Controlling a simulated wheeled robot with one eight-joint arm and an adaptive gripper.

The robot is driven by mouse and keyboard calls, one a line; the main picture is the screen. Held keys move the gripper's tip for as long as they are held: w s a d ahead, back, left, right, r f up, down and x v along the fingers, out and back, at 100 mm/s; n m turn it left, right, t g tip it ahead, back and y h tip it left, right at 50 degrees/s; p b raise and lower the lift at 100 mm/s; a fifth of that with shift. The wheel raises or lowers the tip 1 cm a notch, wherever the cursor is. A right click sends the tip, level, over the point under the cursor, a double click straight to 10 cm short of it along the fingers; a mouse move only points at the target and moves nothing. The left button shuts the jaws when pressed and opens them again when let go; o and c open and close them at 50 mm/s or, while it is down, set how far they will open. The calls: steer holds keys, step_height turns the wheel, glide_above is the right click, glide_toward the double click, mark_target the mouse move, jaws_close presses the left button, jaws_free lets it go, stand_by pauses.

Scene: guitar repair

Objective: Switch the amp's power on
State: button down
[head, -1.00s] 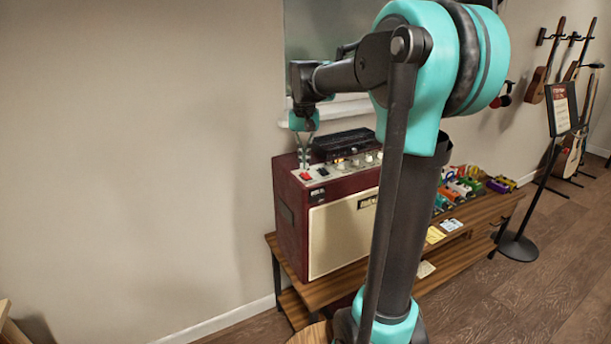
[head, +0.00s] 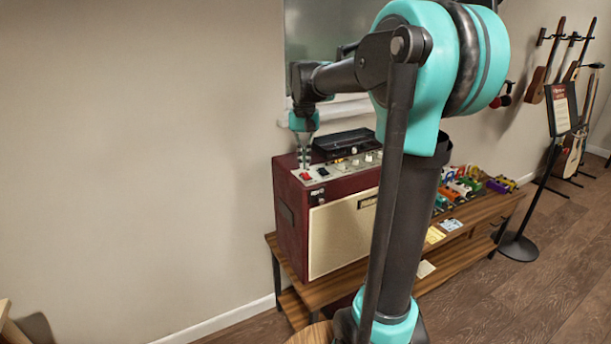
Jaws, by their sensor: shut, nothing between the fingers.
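The amp (head: 290,222) is a dark red box with a cream front, standing on a wooden bench. Its control panel is on top, with a red switch (head: 305,176) near the left end, a second red switch (head: 323,171) to its right, and several knobs (head: 368,157) farther right. My gripper (head: 304,167) points down over the left end of the panel, its fingers together and empty. The fingertips are at or just above the left red switch; I cannot tell whether they touch it. The switch positions are too small to read.
A black box (head: 343,143) sits on the amp's top behind the panel. The wooden bench (head: 335,284) carries colourful pedals (head: 466,184) and paper cards (head: 434,235) to the right. A sign stand (head: 518,246) and hanging guitars are farther right. Bare wall lies left.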

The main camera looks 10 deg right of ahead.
mark_target(304, 173)
steer(key=shift+f, duration=1)
stand_by(0.5)
steer(key=shift+r, duration=3.55)
